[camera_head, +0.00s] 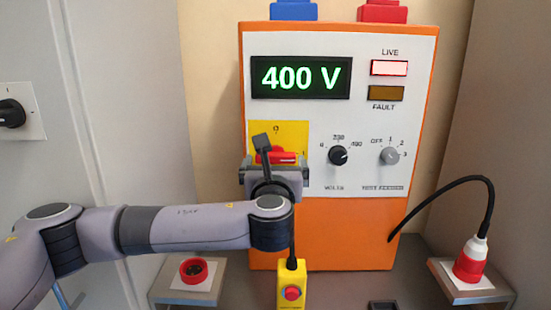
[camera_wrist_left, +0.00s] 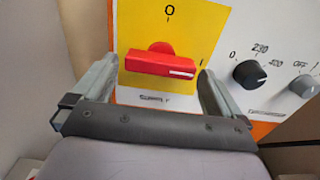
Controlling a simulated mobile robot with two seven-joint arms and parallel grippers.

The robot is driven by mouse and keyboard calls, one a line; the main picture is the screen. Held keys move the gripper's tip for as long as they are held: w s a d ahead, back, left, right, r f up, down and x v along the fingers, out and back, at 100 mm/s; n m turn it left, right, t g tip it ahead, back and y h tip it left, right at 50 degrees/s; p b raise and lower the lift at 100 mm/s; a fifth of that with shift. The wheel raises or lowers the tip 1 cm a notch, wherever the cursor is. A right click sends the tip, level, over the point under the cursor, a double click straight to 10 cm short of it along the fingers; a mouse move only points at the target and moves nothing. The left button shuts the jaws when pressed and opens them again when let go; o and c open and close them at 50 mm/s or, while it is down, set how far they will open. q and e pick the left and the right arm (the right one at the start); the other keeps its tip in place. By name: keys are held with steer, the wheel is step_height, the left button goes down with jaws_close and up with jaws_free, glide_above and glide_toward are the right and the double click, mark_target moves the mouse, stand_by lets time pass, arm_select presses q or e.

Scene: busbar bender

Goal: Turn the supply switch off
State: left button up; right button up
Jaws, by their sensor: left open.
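The supply switch is a red handle (camera_head: 282,156) on a yellow plate (camera_head: 292,130) at the left of the orange cabinet's front. In the left wrist view the handle (camera_wrist_left: 160,63) lies nearly horizontal. Its white line points right, towards the I mark; the O mark is above it. My left gripper (camera_wrist_left: 157,70) is open, one finger near each end of the handle. I cannot tell whether either finger touches it. In the head view my wrist hides the plate's lower part. My right gripper is not in view.
The display (camera_head: 300,77) reads 400 V. The LIVE lamp (camera_head: 389,68) is lit; the FAULT lamp (camera_head: 387,93) is dim. The volts knob (camera_head: 338,156) and test feeder knob (camera_head: 390,156) are to the right. A yellow box with a red button (camera_head: 292,293) is below my arm.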

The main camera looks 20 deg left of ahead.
arm_select(q)
steer(key=shift+x, duration=1.1)
steer(key=shift+c, duration=0.3)
steer(key=c, duration=0.7)
